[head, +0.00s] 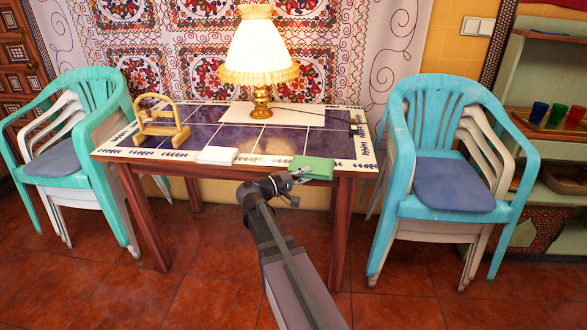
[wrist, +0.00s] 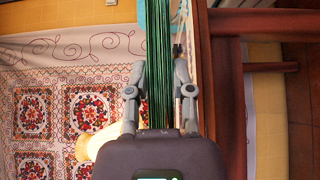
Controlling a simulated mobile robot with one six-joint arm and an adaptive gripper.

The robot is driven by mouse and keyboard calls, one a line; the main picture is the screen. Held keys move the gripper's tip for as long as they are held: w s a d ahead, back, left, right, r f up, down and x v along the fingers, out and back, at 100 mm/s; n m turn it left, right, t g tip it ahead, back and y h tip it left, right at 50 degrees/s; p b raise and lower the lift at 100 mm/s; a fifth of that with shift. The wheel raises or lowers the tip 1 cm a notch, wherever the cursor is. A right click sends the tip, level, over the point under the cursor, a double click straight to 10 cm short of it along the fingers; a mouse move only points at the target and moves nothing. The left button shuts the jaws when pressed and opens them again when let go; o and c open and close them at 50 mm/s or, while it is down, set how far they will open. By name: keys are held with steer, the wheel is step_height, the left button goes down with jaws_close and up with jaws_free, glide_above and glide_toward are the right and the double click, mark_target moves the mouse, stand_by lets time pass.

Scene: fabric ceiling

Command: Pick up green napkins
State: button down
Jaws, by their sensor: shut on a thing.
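The green napkins (head: 313,167) are a flat stack at the front edge of the tiled table (head: 205,133), right of its middle. My gripper (head: 299,175) reaches the stack from the front, at its near left side. In the wrist view the napkins (wrist: 158,45) show edge-on as thin green and dark layers. They lie between the two fingers of my gripper (wrist: 159,75), which is shut on them. I cannot tell whether the stack is lifted off the tabletop.
White napkins (head: 217,155) lie left along the front edge. A wooden holder (head: 161,122) stands at the left end. A lit lamp (head: 260,55) stands at the back. Stacked chairs flank the table, left (head: 85,110) and right (head: 440,110).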

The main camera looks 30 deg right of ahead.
steer(key=shift+s+d+r, duration=0.1)
steer(key=shift+s+d, duration=0.05)
steer(key=shift+s, duration=0.8)
steer(key=shift+r, duration=0.1)
